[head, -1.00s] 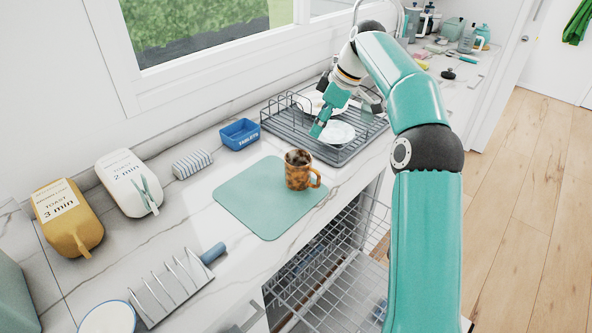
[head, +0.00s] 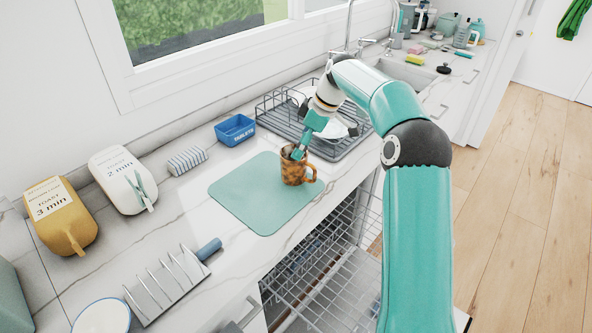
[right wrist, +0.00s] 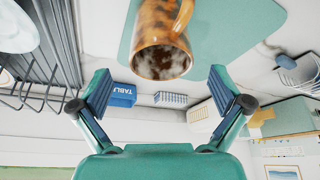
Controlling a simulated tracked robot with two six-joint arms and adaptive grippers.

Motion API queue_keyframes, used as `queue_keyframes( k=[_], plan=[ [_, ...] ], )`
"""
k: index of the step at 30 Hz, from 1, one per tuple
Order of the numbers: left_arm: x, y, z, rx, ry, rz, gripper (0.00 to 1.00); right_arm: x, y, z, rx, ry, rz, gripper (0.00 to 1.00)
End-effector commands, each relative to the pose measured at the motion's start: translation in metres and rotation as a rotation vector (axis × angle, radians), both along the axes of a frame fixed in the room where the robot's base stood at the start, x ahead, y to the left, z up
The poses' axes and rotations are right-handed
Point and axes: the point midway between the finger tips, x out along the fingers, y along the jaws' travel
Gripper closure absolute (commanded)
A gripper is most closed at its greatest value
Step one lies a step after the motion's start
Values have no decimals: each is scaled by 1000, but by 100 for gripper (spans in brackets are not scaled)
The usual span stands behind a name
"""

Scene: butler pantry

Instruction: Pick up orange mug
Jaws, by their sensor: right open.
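The orange mug (head: 292,174), mottled with brown, stands upright on the green mat (head: 240,202), its handle towards the right. In the right wrist view the mug (right wrist: 160,45) shows with its mouth towards the camera, ahead of the two fingers, and its inside looks dark and speckled. My right gripper (head: 299,152) is at the mug's rim in the head view; its far finger is partly hidden. In the right wrist view my right gripper (right wrist: 168,88) is open, with nothing between its fingers. My left gripper is not in view.
A grey dish rack (head: 342,152) with white dishes stands just behind the mug. A blue tub (head: 235,131), a striped item (head: 187,161) and a toast rack (head: 168,286) stand around the mat. An open dishwasher rack (head: 318,262) lies below the counter's front edge.

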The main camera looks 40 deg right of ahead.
Motion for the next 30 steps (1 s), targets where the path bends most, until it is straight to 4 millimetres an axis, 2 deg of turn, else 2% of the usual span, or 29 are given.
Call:
queue_keyframes(
  k=[3,11,21,29,30],
  plan=[
    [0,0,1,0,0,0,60,5,3,-15,1,0,0,0],
    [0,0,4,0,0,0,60,10,6,-30,1,2,-1,0],
    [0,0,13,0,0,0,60,22,13,-69,0,0,0,0],
    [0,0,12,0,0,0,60,23,14,-72,-1,0,0,0],
    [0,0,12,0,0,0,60,23,14,-72,-1,0,0,7]
  ],
)
